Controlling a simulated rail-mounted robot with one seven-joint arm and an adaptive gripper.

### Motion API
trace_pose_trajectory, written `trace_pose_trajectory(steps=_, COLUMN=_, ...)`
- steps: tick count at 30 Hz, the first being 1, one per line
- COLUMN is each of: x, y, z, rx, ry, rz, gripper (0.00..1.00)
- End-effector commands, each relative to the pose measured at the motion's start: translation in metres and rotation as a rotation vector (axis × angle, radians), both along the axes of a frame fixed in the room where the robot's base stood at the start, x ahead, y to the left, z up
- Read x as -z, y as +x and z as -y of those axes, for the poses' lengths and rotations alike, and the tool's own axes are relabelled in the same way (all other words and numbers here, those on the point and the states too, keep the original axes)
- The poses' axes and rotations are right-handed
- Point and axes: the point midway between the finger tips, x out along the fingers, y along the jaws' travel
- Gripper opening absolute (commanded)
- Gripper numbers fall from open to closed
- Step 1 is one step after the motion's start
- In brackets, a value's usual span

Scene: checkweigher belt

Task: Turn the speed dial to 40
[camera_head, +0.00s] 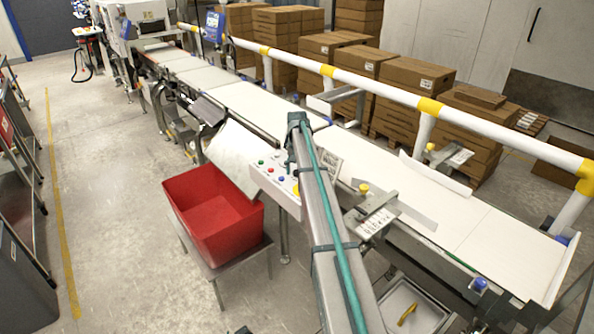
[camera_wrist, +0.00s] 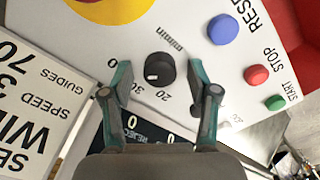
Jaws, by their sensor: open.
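The speed dial (camera_wrist: 159,66) is a round black knob on the white control panel (camera_wrist: 185,20) in the wrist view. A small white mark shows on its lower left edge, facing the side of the printed 20 and 30. A lone 0 shows beside the left finger; the rest of that number is hidden. My gripper (camera_wrist: 159,80) is open, with one finger on each side of the dial and a gap to it on both sides. In the head view my arm covers part of the control panel (camera_head: 266,179), and I cannot make out the dial there.
Blue reset (camera_wrist: 223,29), red stop (camera_wrist: 257,75) and green start (camera_wrist: 275,103) buttons sit right of the dial. A yellow-and-red button (camera_wrist: 105,8) lies at upper left. A printed sign (camera_wrist: 40,90) stands left. A red bin (camera_head: 212,213) stands by the conveyor belt (camera_head: 240,103).

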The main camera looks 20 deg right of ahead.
Motion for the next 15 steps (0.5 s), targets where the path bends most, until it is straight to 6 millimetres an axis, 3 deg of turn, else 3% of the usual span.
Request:
trace_pose_trajectory(steps=8, x=-0.012, y=0.0, z=0.0, rx=0.0, ry=-0.001, rz=0.002, gripper=0.6)
trace_pose_trajectory(steps=15, x=-0.054, y=0.001, z=0.0, rx=0.0, ry=0.0, rz=0.002, gripper=0.6)
